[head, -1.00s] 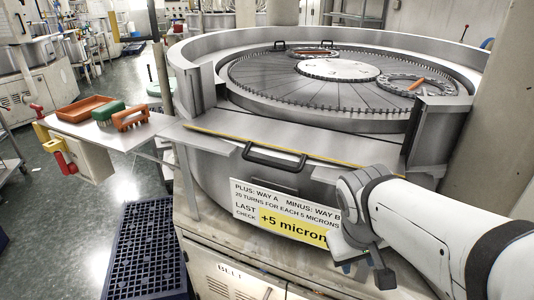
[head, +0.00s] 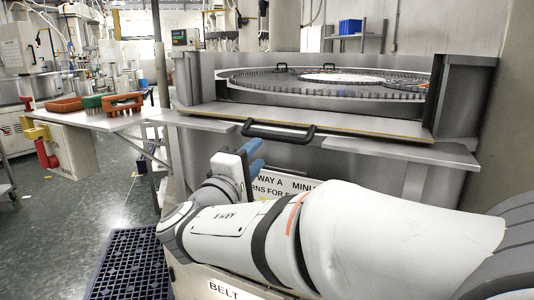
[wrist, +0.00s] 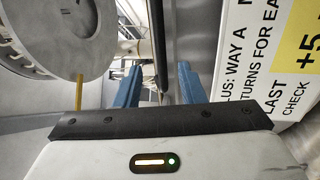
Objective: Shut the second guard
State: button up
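A metal guard panel (head: 350,123) with a yellow edge strip lies folded down, nearly flat, across the front opening of the round lapping machine (head: 464,95). Its black bar handle (head: 278,132) sticks out at the front edge. This is the only guard I can make out clearly. My gripper (head: 254,157), with blue fingers, is just below and left of the handle, apart from it. In the wrist view my gripper's fingers (wrist: 158,86) stand apart with nothing held between them.
A sign (head: 275,184) is on the machine front behind my arm; it also shows in the wrist view (wrist: 275,60). A side table (head: 110,123) at left holds an orange tray (head: 64,104) and brushes (head: 122,102). A dark blue grate (head: 128,262) lies on the floor.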

aim_at(272, 139)
jog(key=x, duration=0.6)
jog(key=shift+w+d+r, duration=0.1)
jog(key=shift+w+d, duration=0.15)
grip_shut()
